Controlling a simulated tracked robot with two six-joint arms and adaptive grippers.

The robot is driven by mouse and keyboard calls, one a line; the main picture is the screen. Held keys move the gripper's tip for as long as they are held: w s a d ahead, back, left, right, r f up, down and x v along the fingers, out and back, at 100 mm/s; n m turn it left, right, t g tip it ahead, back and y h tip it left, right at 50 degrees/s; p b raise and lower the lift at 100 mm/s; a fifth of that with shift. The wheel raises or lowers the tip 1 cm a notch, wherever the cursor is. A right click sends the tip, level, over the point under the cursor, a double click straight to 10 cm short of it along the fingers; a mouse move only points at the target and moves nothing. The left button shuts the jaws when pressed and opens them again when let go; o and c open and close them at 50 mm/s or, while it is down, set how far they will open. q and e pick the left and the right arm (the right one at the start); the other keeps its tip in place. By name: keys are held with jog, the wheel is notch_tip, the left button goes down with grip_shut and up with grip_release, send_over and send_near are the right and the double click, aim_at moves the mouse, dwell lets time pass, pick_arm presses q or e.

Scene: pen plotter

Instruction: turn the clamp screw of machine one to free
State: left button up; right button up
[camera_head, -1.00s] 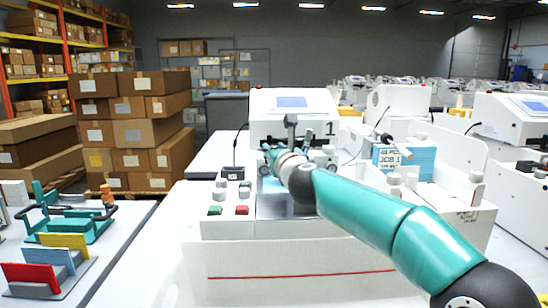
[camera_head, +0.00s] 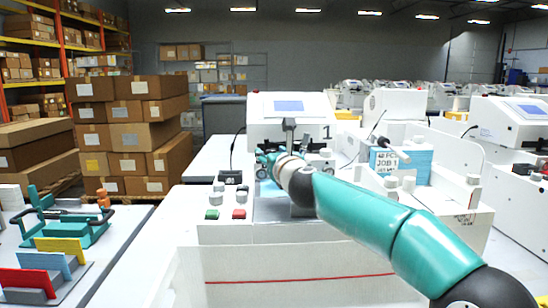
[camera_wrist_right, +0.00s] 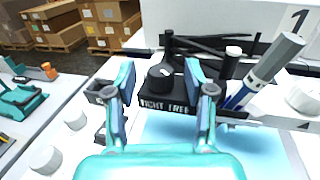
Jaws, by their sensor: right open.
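Machine one (camera_head: 292,128), white with a blue screen and a "1" on its front, stands in the middle of the head view. My left gripper is not in view.
A blue and white pen (camera_wrist_right: 264,72) leans right of the knob. A green button (camera_head: 212,214) and a red button (camera_head: 239,214) are on the machine's front. A blue job card (camera_head: 405,165) stands to the right. Cartons (camera_head: 130,130) are stacked at left.

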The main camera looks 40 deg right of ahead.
jog(key=v, duration=1.1)
jog(key=shift+s+a, duration=0.1)
jog(key=shift+s, duration=0.35)
